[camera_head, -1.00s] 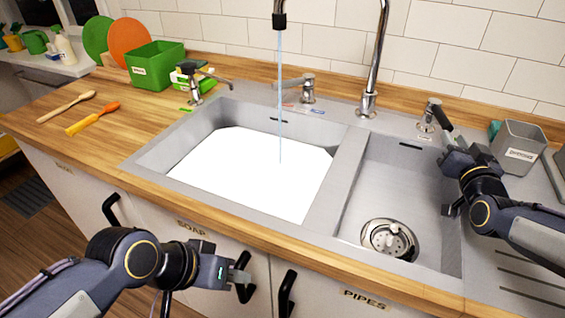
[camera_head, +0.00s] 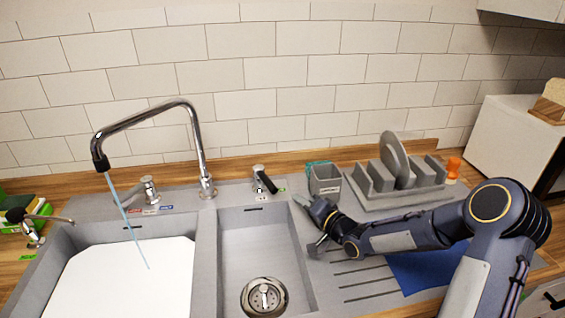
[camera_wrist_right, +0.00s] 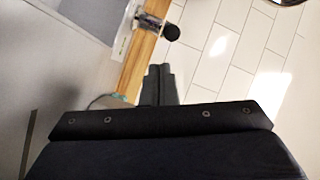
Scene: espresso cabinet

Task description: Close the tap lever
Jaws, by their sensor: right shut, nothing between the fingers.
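A tall chrome tap (camera_head: 203,150) stands behind the sink, and a thin stream of water (camera_head: 127,220) runs from its spout into the left basin. A chrome lever (camera_head: 149,188) stands left of the tap's foot, by red and blue labels. A black-handled lever (camera_head: 265,180) stands right of the tap, its handle slanting down to the right. A black-ended lever also shows in the right wrist view (camera_wrist_right: 169,31). My right gripper (camera_head: 300,200) is shut and empty, right of the black-handled lever and apart from it. Its fingers show in the wrist view (camera_wrist_right: 160,72). My left gripper is out of view.
A grey holder (camera_head: 325,181) stands just behind my right gripper. A grey dish rack (camera_head: 400,183) with a plate is further right. A blue cloth (camera_head: 425,268) lies under my right arm. The right basin (camera_head: 258,240) is empty, with a drain strainer.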

